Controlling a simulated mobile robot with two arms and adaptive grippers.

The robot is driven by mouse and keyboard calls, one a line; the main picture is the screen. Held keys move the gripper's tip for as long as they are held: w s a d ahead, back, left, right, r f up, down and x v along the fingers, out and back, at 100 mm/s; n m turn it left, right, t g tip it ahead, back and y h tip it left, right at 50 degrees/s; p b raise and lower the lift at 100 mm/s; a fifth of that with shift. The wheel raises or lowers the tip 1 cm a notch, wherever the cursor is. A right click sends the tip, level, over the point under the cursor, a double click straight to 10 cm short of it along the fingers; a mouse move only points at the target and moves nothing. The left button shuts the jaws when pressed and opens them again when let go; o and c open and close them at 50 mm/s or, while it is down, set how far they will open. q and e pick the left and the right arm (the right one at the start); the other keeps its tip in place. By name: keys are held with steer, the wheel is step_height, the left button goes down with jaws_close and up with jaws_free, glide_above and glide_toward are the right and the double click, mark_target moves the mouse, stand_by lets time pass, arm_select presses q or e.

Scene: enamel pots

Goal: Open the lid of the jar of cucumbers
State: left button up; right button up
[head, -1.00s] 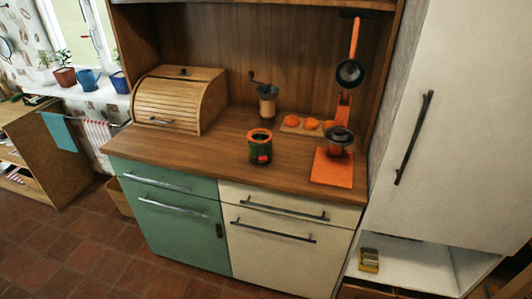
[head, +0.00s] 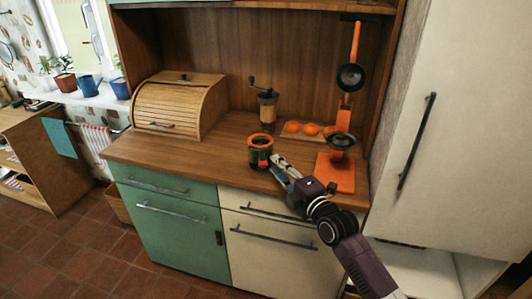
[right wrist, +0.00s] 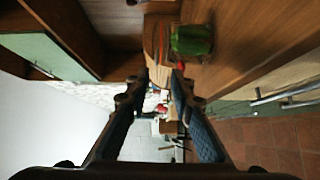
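The jar (head: 260,150) is small and green with an orange-red rim and a dark top. It stands upright on the wooden counter, near the front edge. It also shows sideways in the right wrist view (right wrist: 191,41), with green contents or body visible. I cannot tell from its dark top how the lid sits. My right gripper (head: 277,164) is at the counter's front edge, just right of the jar and apart from it. In the right wrist view its two fingers (right wrist: 163,78) are parted with an empty gap between them. My left gripper is out of view.
A coffee grinder (head: 267,108) and a board with orange things (head: 303,130) stand behind the jar. An orange stand (head: 336,172) is to the right, and a roll-front wooden bread box (head: 178,105) to the left. The counter left of the jar is clear.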

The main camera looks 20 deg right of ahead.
mark_target(266, 162)
steer(key=shift+w+a+r, duration=0.1)
steer(key=shift+w+a, duration=0.1)
steer(key=shift+w, duration=1.1)
steer(key=shift+w+a+r, duration=0.1)
steer(key=shift+w+a, duration=0.15)
steer(key=shift+w, duration=1.1)
steer(key=shift+w+a, duration=0.2)
steer(key=shift+w, duration=1.1)
jaws_close()
